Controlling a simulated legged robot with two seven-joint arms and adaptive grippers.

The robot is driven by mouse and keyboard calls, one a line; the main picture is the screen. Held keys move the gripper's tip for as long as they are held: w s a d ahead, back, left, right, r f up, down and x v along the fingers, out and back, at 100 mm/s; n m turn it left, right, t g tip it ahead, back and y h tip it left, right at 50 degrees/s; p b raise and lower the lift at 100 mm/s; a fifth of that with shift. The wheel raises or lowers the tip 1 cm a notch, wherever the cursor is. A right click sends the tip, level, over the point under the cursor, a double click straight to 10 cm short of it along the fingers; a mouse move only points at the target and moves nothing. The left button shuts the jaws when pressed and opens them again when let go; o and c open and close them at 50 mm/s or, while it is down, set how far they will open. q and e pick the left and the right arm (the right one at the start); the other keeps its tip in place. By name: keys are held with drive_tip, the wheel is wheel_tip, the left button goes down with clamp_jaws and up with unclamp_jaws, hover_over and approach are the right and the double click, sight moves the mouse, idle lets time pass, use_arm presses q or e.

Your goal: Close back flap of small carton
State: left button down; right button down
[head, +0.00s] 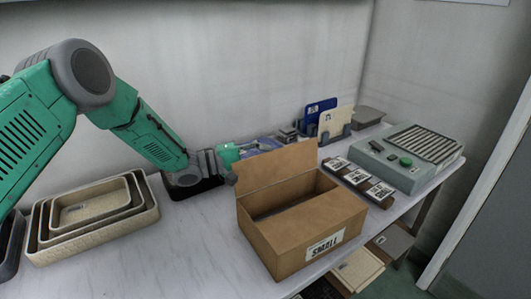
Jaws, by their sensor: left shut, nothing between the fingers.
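The small carton (266,246) is a brown box with a "SMALL" label on its front, standing on the table in the middle of the head view. Its back flap (277,164) stands up, leaning a little backward. A front panel (317,218) lies flat over the front part of the top, and the dark inside shows behind it. My right gripper is not in view.
Nested beige trays (148,217) stand at left. A dark tray (207,185) lies under my left wrist. A grey machine with a green button (405,162), label blocks (380,190) and a card holder (336,134) stand to the right and behind. A wall closes the back.

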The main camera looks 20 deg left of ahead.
sight(264, 155)
use_arm(q)
drive_tip(key=shift+s+d+r+m+p, duration=0.2)
drive_tip(key=shift+d+r+m+p, duration=0.1)
drive_tip(key=shift+d+m, duration=0.15)
drive_tip(key=shift+s+d+r+m+p, duration=0.15)
drive_tip(key=shift+d+m+p, duration=0.15)
drive_tip(key=shift+d, duration=0.2)
drive_tip(key=shift+s+d+r+m, duration=0.1)
drive_tip(key=shift+s+d+m, duration=0.05)
drive_tip(key=shift+d+m, duration=0.2)
drive_tip(key=shift+s+d+r+m+g+y+p, duration=0.1)
drive_tip(key=shift+s+d+m+g+y+p, duration=0.3)
drive_tip(key=shift+m+p, duration=0.4)
drive_tip(key=s+d+f+m+y+p, duration=0.1)
drive_tip(key=s+d+f+m+y, duration=0.1)
drive_tip(key=s+d+m, duration=0.2)
drive_tip(key=shift+f+m+p, duration=0.15)
drive_tip(key=shift+m+p, duration=0.2)
drive_tip(key=shift+m, duration=0.85)
drive_tip(key=shift+s+d, duration=0.1)
drive_tip(key=shift+s, duration=0.05)
drive_tip(key=shift+d, duration=0.15)
